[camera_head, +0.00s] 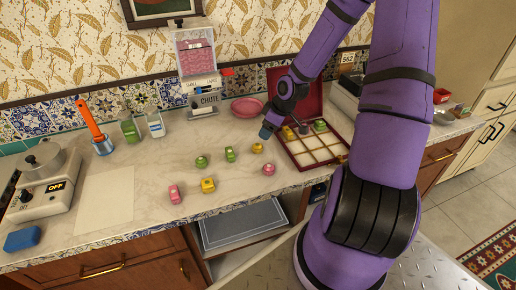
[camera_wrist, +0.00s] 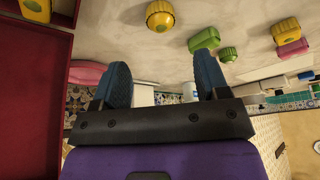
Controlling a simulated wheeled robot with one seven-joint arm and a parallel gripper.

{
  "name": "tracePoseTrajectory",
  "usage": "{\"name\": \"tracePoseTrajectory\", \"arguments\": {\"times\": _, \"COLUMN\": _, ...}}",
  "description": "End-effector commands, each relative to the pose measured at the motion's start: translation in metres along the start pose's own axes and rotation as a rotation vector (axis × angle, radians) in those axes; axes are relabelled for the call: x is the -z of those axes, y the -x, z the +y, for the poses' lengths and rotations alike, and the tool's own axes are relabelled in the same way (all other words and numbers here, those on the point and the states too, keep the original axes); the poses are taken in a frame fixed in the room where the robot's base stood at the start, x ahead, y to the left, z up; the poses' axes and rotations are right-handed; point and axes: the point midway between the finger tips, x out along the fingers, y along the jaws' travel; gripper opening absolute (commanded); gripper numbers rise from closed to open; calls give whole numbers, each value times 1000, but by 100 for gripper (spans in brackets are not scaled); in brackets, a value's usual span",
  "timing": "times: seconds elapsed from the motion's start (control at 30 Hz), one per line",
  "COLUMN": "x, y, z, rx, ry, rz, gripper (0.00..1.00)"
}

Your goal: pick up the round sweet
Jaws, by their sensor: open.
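Several sweets lie on the marble counter. A yellow, rounded, ribbed one (camera_head: 257,148) is nearest my gripper, and it also shows at the top of the wrist view (camera_wrist: 160,15). A small round green sweet (camera_head: 201,161) lies further left; it appears beyond the right finger in the wrist view (camera_wrist: 228,54). A longer green sweet (camera_head: 229,154) lies between these two. My gripper (camera_head: 266,130) is open and empty above the counter, left of the compartment box. In the wrist view its blue fingers (camera_wrist: 162,68) stand wide apart with no sweet between them.
A red-rimmed box (camera_head: 284,152) with pale compartments holds a yellow-green sweet (camera_head: 320,126). Pink sweets (camera_head: 268,169) (camera_head: 174,194) and a yellow one (camera_head: 208,185) lie nearer the front. A pink plate (camera_head: 246,107) and chute dispenser (camera_head: 203,104) stand behind.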

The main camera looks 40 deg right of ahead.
Motion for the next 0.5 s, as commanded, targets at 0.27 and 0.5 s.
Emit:
{"name": "tracePoseTrajectory", "arguments": {"times": 0.27, "x": 1, "y": -34, "z": -1, "rx": 3, "ry": 1, "rz": -2, "gripper": 68}}
{"name": "tracePoseTrajectory", "arguments": {"times": 0.5, "x": 0, "y": -47, "z": -1, "rx": 1, "ry": 1, "rz": -3, "gripper": 68}}
